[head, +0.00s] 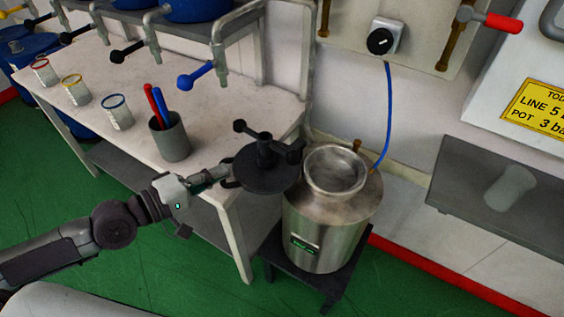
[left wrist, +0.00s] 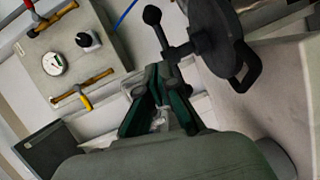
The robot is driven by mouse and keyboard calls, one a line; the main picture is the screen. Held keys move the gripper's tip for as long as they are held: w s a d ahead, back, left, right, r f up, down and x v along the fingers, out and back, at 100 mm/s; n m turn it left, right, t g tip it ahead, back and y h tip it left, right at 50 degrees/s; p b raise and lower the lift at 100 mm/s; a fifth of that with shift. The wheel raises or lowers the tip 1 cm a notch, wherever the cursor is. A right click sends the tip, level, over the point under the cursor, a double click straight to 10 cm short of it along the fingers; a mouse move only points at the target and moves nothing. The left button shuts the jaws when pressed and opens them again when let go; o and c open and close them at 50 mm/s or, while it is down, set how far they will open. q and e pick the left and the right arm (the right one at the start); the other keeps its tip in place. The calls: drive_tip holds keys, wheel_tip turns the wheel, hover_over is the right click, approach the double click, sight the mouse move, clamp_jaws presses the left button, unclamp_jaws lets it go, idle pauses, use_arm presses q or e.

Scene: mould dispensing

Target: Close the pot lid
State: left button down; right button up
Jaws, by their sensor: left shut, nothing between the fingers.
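The steel pot (head: 325,222) stands on a low dark stand at the centre right, its round mouth (head: 335,170) uncovered. The dark round lid (head: 262,178) is beside the mouth, to its left, with a knobbed clamp handle on top. The lid also shows at the top right of the left wrist view (left wrist: 217,40). My left gripper (head: 222,176) is at the lid's left edge. Its fingers (left wrist: 158,108) are shut and hold nothing; whether they touch the lid I cannot tell. My right gripper is out of view.
A white bench (head: 95,120) on the left bears several cups and a grey holder (head: 170,138) with red and blue tools. Taps hang above it. A blue hose (head: 388,120) runs down behind the pot. A grey shelf (head: 480,190) is at right.

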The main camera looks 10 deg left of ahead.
sight(283, 154)
use_arm(q)
drive_tip(key=p+x, duration=0.3)
drive_tip(key=x, duration=0.6)
drive_tip(key=shift+w+d+r, duration=0.1)
drive_tip(key=shift+w+r, duration=0.05)
drive_tip(key=shift+w, duration=0.15)
drive_tip(key=shift+w+d+f+p, duration=0.15)
drive_tip(key=shift+d+p, duration=0.15)
drive_tip(key=shift+d, duration=0.3)
drive_tip(key=shift+w+d+f+p, duration=0.1)
drive_tip(key=shift+d+p, duration=0.2)
drive_tip(key=shift+d, duration=0.3)
drive_tip(key=shift+d+f, duration=0.35)
drive_tip(key=shift+d, duration=0.4)
